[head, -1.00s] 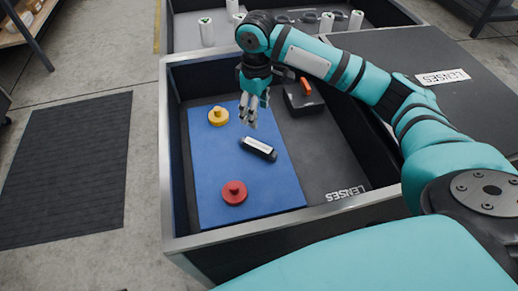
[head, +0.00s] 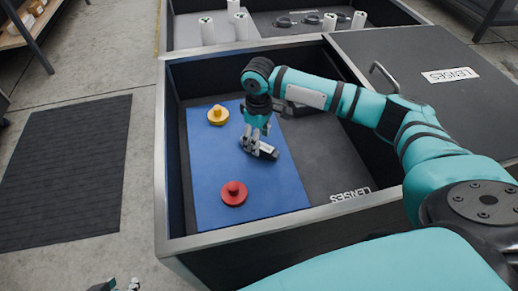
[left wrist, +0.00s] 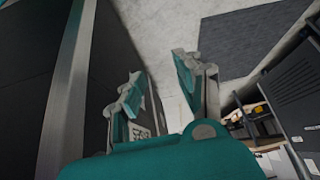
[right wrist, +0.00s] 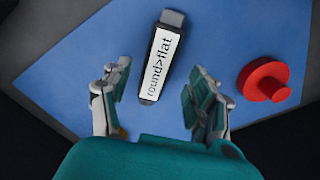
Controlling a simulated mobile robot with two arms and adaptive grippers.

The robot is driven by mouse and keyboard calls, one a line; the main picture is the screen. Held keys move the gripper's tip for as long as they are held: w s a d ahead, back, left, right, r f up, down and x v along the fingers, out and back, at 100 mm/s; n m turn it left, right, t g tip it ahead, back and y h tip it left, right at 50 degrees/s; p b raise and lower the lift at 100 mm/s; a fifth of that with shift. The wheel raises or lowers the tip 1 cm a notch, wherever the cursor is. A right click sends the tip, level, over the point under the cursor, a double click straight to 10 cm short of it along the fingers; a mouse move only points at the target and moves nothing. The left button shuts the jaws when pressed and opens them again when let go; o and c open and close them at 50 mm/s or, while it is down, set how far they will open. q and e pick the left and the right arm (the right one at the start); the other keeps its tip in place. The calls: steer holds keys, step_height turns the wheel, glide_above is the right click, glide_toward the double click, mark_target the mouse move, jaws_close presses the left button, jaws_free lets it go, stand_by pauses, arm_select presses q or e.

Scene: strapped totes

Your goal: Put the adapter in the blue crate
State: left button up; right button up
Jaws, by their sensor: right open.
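The adapter is a dark bar with a white label reading "round>flat" (right wrist: 158,62); it lies on the blue panel (head: 215,160) inside a dark grey tote (head: 345,205). In the head view the adapter (head: 270,153) is partly hidden by my right gripper (head: 254,146). In the right wrist view my right gripper (right wrist: 158,98) is open, its fingers apart on either side of the adapter's lower end, with gaps to both. My left gripper (left wrist: 165,85) is open and empty, over the floor outside the tote. No separate crate with blue walls shows.
A yellow knobbed disc (head: 218,115) and a red one (head: 234,193) sit on the blue panel. A dark object beyond my right arm is mostly hidden.

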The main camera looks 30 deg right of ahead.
step_height(320, 180, down, 4)
steer(key=shift+w+d+r+b, duration=0.15)
steer(key=shift+r+b, duration=0.05)
steer(key=shift+b, duration=0.5)
steer(key=shift+f, duration=0.1)
arm_select(q)
steer(key=w+d+r+t+h, duration=0.1)
steer(key=w+d+r+t, duration=0.1)
steer(key=w+r+t, duration=0.2)
steer(key=w, duration=0.2)
steer(key=shift+w+d+r, duration=0.2)
steer(key=shift+w+d, duration=0.05)
steer(key=shift+w, duration=0.1)
arm_select(e)
steer(key=shift+c, duration=0.3)
jaws_close()
